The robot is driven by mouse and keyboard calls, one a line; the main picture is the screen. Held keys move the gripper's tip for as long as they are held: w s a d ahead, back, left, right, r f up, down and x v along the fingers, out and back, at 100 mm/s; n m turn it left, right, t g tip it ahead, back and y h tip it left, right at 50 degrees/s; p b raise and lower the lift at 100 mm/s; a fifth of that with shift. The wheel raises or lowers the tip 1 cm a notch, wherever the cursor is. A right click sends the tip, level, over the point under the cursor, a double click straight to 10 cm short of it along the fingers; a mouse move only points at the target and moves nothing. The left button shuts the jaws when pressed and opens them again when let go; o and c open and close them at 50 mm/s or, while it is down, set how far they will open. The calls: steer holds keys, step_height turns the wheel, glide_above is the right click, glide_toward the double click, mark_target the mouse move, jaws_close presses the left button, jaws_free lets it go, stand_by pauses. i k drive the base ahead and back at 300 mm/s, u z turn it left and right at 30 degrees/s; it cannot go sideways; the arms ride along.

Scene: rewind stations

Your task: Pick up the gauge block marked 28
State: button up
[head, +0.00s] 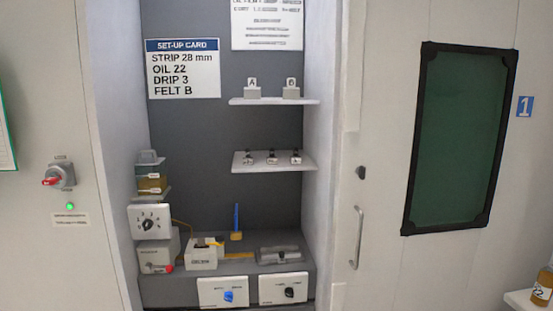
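I cannot make out a block marked 28. Three small dark-and-white pieces (273,158) stand in a row on the middle shelf (274,168); any marks on them are too small to read. Two grey blocks with white tags, A (252,88) and B (291,88), stand on the upper shelf (272,101). A grey metal piece (280,255) lies on the bench at the right of the recess; I cannot tell what it is. My gripper is not in view.
The bench (245,267) carries a white box (203,253), a blue upright piece (237,220) and a dial box (151,221). Two knob panels (223,291) are on its front. Recess walls stand close on both sides. A door handle (357,238) is at right, a bottle (542,289) at far right.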

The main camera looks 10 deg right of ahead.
mark_target(271, 160)
steer(key=k, duration=0.6)
steer(key=u, duration=0.55)
steer(key=i, duration=1.4)
steer(key=u, duration=0.4)
